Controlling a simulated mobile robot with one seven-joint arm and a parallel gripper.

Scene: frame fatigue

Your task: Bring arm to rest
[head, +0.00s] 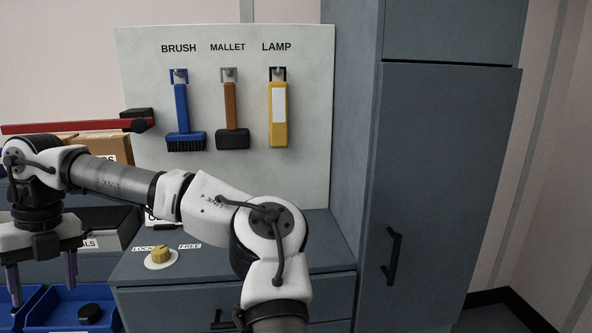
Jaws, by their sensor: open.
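My arm (210,200) reaches across the picture from the bottom middle to the left, bent at a high elbow joint. My gripper (42,283) hangs at the left edge and points down. Its two fingers are well apart, with nothing between them. It is above or in front of a blue bin (38,320); I cannot tell the height between them.
A board (222,180) holds a blue brush (181,108), a mallet (231,105) and a yellow lamp (278,115). A red bar (70,127) juts left. A yellow knob (160,252) sits on the counter (205,265). A tall cabinet (430,160) stands right.

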